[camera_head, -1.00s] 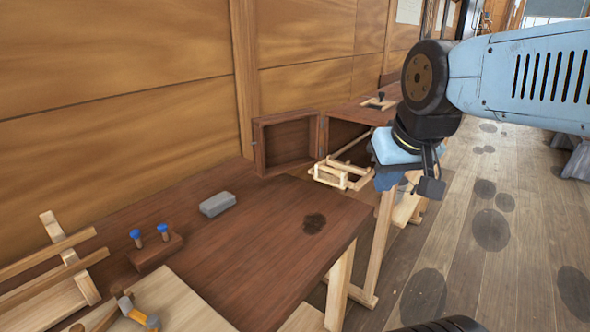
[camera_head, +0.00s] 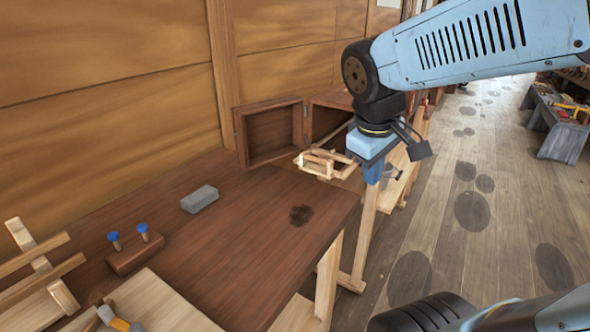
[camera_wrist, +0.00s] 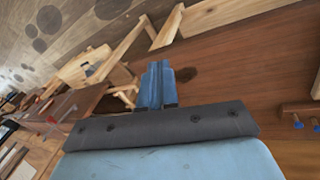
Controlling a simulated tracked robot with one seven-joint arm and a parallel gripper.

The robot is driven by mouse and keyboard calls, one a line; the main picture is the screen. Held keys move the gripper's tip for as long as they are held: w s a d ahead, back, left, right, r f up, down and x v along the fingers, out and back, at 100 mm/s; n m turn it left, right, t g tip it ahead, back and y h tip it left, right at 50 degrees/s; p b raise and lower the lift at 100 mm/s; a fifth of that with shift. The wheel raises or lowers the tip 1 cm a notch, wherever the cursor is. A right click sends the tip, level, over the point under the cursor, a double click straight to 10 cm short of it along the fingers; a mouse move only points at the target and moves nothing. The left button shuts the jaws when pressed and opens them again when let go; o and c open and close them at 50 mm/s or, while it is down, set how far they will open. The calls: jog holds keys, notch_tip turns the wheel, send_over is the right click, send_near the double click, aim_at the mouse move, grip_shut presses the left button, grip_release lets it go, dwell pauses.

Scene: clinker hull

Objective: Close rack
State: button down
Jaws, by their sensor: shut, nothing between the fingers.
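The rack (camera_head: 325,163) is a pale wooden frame. It sticks out from the open front of a dark wooden cabinet (camera_head: 327,122) on the far part of the bench. The cabinet's door (camera_head: 271,133) stands swung open to the left. My gripper (camera_head: 373,176) is shut and empty, pointing down just right of the rack's outer end in the head view; I cannot tell whether they touch. My blue fingers (camera_wrist: 156,84) show together in the wrist view. My wrist hides part of the cabinet and rack.
The dark bench top (camera_head: 245,235) carries a grey block (camera_head: 199,199), a dark stain and a wooden block with blue-topped pegs (camera_head: 134,251). Wooden strips and a hammer lie at the near left. The plank floor (camera_head: 500,210) is open at right, with a grey low bench (camera_head: 562,130) beyond.

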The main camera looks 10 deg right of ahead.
jog(key=w+d+f+n+g+h, duration=0.1)
jog(key=w+f+n+g+h, duration=0.35)
jog(key=n, duration=0.45)
jog(key=n+t+h, duration=0.6)
jog(key=n+t, duration=0.9)
jog(key=n, duration=1.5)
send_near(301, 165)
jog(key=shift+g, duration=0.25)
jog(key=x, duration=0.7)
jog(key=shift+a, duration=0.1)
jog(key=shift+w+r, duration=0.1)
